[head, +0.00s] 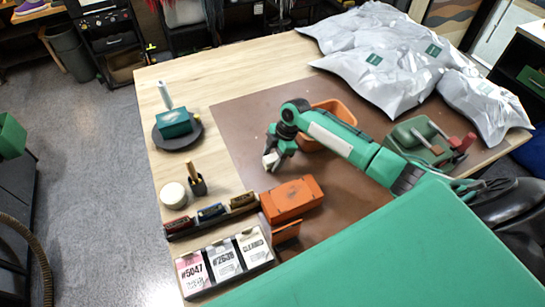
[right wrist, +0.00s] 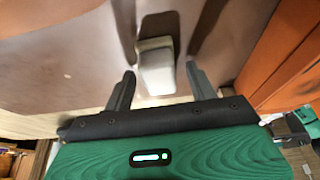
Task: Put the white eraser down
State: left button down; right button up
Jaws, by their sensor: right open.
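The white eraser (right wrist: 157,66) shows in the right wrist view on the brown mat, between the two dark fingers of my right gripper (right wrist: 160,74). The fingers are open, with a gap on each side of the eraser. In the head view my right gripper (head: 273,158) points down at the left part of the brown mat (head: 240,118), and the eraser is a small pale patch at its fingertips. My left gripper is not in view.
An orange bin (head: 334,109) stands behind my right forearm. An orange box (head: 292,199) lies in front of the gripper. Grey bags (head: 375,60) fill the back right.

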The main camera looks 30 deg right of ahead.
jog(key=shift+d+r, duration=0.15)
jog(key=shift+r, duration=0.15)
jog(key=b+v, duration=0.3)
jog(key=v, duration=0.8)
jog(key=shift+r, duration=0.3)
jog(key=shift+d, duration=0.1)
